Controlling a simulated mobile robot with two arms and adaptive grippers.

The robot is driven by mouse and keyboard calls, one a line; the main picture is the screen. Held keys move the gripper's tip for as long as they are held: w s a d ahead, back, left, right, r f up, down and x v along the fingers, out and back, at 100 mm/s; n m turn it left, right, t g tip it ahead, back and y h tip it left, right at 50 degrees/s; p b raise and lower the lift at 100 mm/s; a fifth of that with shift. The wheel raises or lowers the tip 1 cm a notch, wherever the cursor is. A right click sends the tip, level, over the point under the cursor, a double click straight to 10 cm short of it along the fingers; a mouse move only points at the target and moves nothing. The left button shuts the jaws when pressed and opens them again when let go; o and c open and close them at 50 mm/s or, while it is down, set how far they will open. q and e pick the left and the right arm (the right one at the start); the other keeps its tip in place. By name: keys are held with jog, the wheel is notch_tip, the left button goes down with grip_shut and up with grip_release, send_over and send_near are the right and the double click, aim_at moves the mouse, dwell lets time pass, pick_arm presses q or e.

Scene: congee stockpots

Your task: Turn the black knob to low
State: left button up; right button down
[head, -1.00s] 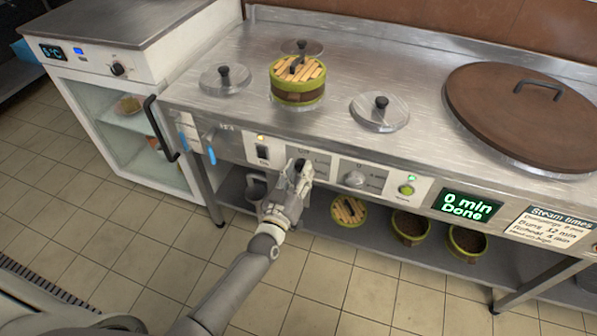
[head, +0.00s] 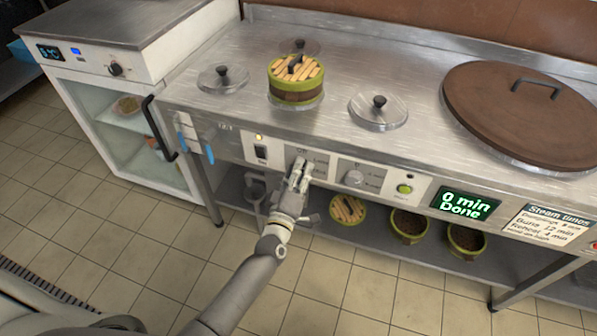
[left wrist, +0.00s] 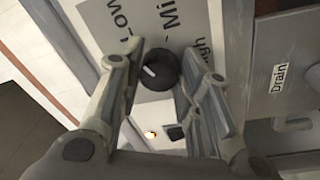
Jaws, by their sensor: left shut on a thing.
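The black knob (left wrist: 160,70) sits on a grey plate marked Low, Mi… and …igh in the left wrist view. Its white pointer line slants toward the upper left of that picture. My left gripper (left wrist: 163,75) has a finger on each side of the knob and is shut on it. In the head view my left gripper (head: 300,168) is against the front panel (head: 330,152) and covers most or all of the knob. My right gripper is not in view.
A display (head: 466,205) reads "0 min Done". Steamer baskets stand on the shelf (head: 375,238) below.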

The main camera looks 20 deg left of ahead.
pick_arm(q)
jog(key=shift+n, duration=0.3)
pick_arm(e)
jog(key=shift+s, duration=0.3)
pick_arm(q)
jog(key=o, duration=1)
jog(key=s, duration=0.8)
jog(key=s+f, duration=0.1)
jog(key=s, duration=0.3)
jog(key=shift+d, duration=0.1)
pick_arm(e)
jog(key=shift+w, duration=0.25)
pick_arm(q)
jog(key=shift+d+f, duration=0.1)
jog(key=shift+f, duration=0.05)
